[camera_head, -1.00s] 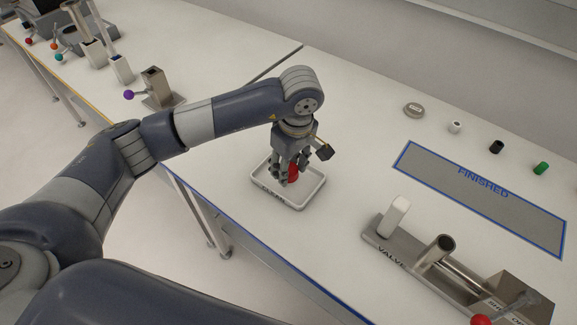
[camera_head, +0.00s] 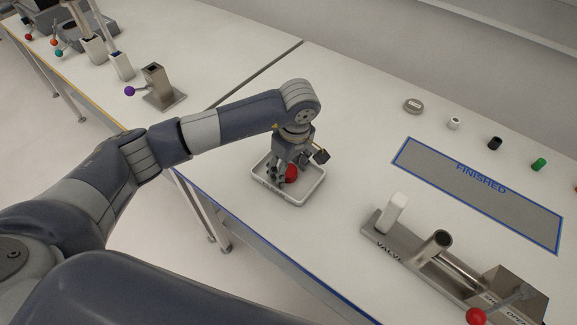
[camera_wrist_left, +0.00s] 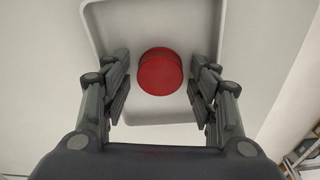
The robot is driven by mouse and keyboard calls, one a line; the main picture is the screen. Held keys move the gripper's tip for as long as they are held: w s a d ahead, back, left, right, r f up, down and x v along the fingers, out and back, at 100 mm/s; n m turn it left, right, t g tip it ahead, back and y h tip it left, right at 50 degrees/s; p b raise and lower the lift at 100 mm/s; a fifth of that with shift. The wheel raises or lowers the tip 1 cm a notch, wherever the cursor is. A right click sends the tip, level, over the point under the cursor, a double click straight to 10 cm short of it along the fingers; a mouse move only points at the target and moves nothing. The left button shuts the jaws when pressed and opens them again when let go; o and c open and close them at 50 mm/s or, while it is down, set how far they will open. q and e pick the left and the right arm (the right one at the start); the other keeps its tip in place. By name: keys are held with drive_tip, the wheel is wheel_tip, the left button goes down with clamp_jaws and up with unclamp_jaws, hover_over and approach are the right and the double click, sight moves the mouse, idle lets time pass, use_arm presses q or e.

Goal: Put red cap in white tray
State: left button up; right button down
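The red cap (camera_head: 291,173) sits inside the white tray (camera_head: 299,202), on its floor as far as I can see. The left wrist view shows the cap (camera_wrist_left: 160,72) as a round red piece within the tray (camera_wrist_left: 160,118). My left gripper (camera_head: 284,172) points down into the tray. In the left wrist view my left gripper (camera_wrist_left: 158,82) is open, with one finger on each side of the cap and a narrow gap at both sides. In the head view its fingers hide part of the cap. My right gripper is not in view.
A valve fixture (camera_head: 412,254) with a white block and metal tube stands right of the tray. Behind it lies the blue-edged FINISHED mat (camera_head: 480,195). Small caps, including a black one (camera_head: 494,143) and a green one (camera_head: 539,164), stand along the back. Table around the tray is clear.

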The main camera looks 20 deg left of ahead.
sight(292, 173)
use_arm(q)
drive_tip(key=shift+r, duration=0.1)
drive_tip(key=shift+r+p, duration=0.2)
drive_tip(key=shift+p, duration=0.1)
wheel_tip(292, 173, up, 12)
drive_tip(key=d+b, duration=0.1)
drive_tip(key=b, duration=0.1)
drive_tip(key=shift+s+d+f+b, duration=0.15)
drive_tip(key=shift+s+b, duration=0.15)
drive_tip(key=shift+s, duration=0.1)
drive_tip(key=shift+f, duration=0.1)
